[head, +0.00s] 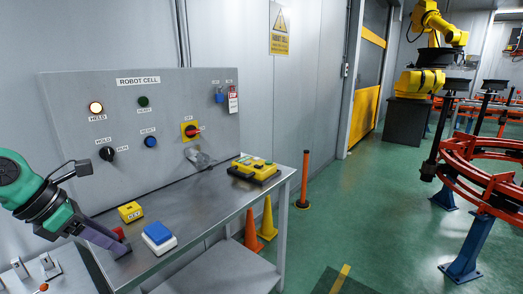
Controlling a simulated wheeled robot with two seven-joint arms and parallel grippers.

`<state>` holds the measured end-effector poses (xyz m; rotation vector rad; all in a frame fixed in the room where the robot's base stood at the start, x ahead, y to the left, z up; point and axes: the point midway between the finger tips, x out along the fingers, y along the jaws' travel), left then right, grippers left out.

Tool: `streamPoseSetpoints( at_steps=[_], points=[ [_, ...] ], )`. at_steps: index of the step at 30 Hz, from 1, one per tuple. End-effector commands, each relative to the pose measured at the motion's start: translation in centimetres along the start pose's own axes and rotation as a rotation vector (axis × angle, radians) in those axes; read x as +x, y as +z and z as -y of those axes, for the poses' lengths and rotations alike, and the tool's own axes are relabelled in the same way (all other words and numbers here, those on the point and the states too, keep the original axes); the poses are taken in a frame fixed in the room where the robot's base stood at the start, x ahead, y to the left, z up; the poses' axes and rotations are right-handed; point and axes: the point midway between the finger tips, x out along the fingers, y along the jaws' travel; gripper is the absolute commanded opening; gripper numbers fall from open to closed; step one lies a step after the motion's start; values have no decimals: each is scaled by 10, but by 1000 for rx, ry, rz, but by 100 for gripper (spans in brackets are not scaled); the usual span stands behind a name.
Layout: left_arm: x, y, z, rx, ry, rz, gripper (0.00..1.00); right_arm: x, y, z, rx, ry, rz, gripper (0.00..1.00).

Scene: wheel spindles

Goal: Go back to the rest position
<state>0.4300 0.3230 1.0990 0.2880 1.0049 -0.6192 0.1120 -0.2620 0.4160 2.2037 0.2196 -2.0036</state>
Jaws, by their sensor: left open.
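My left gripper (118,246) comes in from the left, with a green and dark wrist and purple-grey fingers. It reaches down over the front left of the metal bench (190,225). A small red thing (119,232) shows right beside the fingers; I cannot tell whether they touch it. The fingers are small and seen from the side, with no object visible between them. My right gripper is out of view.
A blue-topped white box (159,237) and a yellow box (131,211) stand near my left gripper. A yellow pendant (254,168) lies at the bench's far right. The control panel (150,115) rises behind. Cones (268,219) and a post (304,180) stand right; green floor is free beyond.

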Motion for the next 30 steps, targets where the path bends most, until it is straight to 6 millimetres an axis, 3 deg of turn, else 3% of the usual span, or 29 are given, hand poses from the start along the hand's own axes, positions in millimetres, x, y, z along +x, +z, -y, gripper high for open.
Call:
streamPoseSetpoints(
  at_steps=[5, 11, 15, 18, 20, 23, 24, 26, 27, 30],
  points=[
    [30, 34, 23, -21, -98, 175, 52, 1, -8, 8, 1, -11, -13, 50],
    [56, 92, 65, -165, -292, 505, 52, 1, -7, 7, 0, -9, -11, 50],
    [55, 135, 83, -443, -477, 812, 52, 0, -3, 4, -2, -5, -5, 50],
    [48, 150, 67, -839, -619, 1063, 52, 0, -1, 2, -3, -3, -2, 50],
    [52, 141, 41, -1154, -673, 1190, 52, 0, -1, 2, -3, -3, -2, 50],
    [84, 90, -3, -1747, -673, 1305, 52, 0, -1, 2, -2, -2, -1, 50],
    [105, 59, -14, -1992, -635, 1311, 52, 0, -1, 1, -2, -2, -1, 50],
    [136, 15, -18, -2306, -551, 1283, 52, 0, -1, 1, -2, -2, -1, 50],
    [155, -13, -14, -2482, -484, 1247, 52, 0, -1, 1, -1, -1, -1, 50],
    [191, -69, 7, -2819, -311, 1129, 52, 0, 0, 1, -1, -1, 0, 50]
  ],
)
